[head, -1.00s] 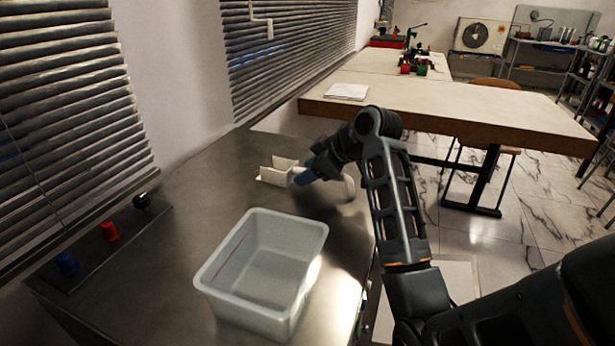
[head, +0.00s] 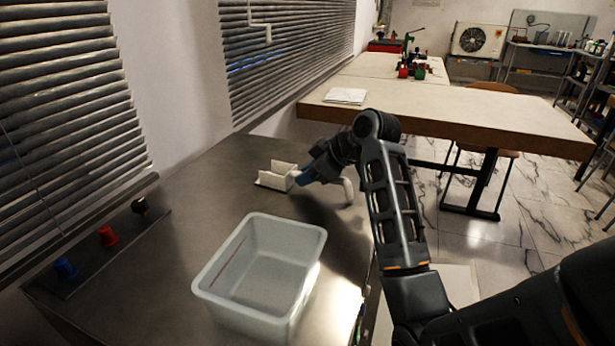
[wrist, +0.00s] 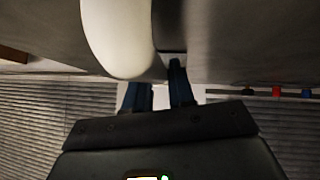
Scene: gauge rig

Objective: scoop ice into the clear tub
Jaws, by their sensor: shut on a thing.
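The clear tub (head: 222,285) stands upright on the steel counter, open at the top. It looks empty, with a red line on an inner wall. My gripper (head: 303,177), with blue fingers, is beyond the tub and slightly right of it. It is shut on a white scoop (head: 274,176), whose open, walled end points left, low over the counter or touching it; I cannot tell which. A rounded white part, likely the scoop's handle (head: 348,190), shows right of the fingers. In the wrist view a white rounded part (wrist: 118,40) lies beside my gripper's fingers (wrist: 160,85). No ice is visible.
Black, red (head: 107,237) and blue (head: 65,268) knobs line the counter's left edge, below the window blinds. A wooden table (head: 450,112) with papers (head: 345,95) stands beyond. The counter (head: 195,190) between tub and scoop is clear.

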